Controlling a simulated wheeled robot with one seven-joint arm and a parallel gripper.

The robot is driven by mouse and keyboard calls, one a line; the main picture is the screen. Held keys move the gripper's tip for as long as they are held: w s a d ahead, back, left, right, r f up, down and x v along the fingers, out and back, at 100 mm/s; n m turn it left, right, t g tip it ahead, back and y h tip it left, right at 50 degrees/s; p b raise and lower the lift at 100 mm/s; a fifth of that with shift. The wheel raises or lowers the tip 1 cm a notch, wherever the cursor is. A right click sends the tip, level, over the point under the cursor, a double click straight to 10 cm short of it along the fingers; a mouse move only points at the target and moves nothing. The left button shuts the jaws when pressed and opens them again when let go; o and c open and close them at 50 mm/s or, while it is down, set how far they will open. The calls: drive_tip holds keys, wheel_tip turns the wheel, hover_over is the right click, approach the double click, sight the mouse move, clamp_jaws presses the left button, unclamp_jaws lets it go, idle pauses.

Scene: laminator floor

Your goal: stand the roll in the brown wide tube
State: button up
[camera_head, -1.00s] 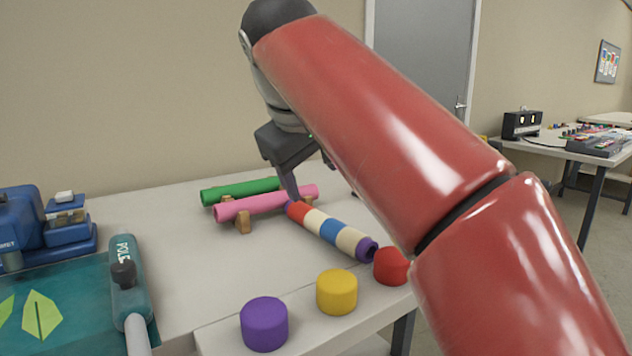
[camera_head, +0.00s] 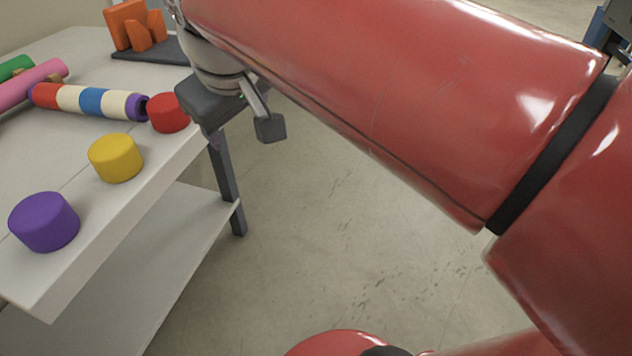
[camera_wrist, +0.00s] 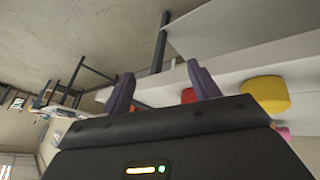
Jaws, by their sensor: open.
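A striped roll (camera_head: 90,101) in red, cream, blue and purple lies on its side on the white table; its purple right end is open. A pink roll (camera_head: 32,84) and a green roll (camera_head: 14,67) lie beyond it at the left edge. Which of these the task means, I cannot tell. No brown wide tube shows in either view. My gripper (camera_head: 240,132) is open and empty, off the table's right edge and above the floor, apart from the rolls. Its two purple-grey fingers (camera_wrist: 162,86) stand apart in the wrist view.
Purple (camera_head: 44,222), yellow (camera_head: 116,158) and red (camera_head: 169,112) short cylinders stand along the table's (camera_head: 90,262) near edge. An orange slotted holder (camera_head: 136,27) stands on a dark base at the back. Open floor (camera_head: 340,230) lies to the right.

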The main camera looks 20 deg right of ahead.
drive_tip(key=s+d+f+m, duration=0.2)
drive_tip(key=s+d+f, duration=0.2)
drive_tip(key=f, duration=0.4)
drive_tip(key=s+d+f+m, duration=0.3)
drive_tip(key=s+f, duration=0.3)
drive_tip(key=f, duration=0.2)
drive_tip(key=shift+s+d, duration=0.2)
drive_tip(key=shift+d, duration=0.45)
drive_tip(key=shift+o, duration=0.5)
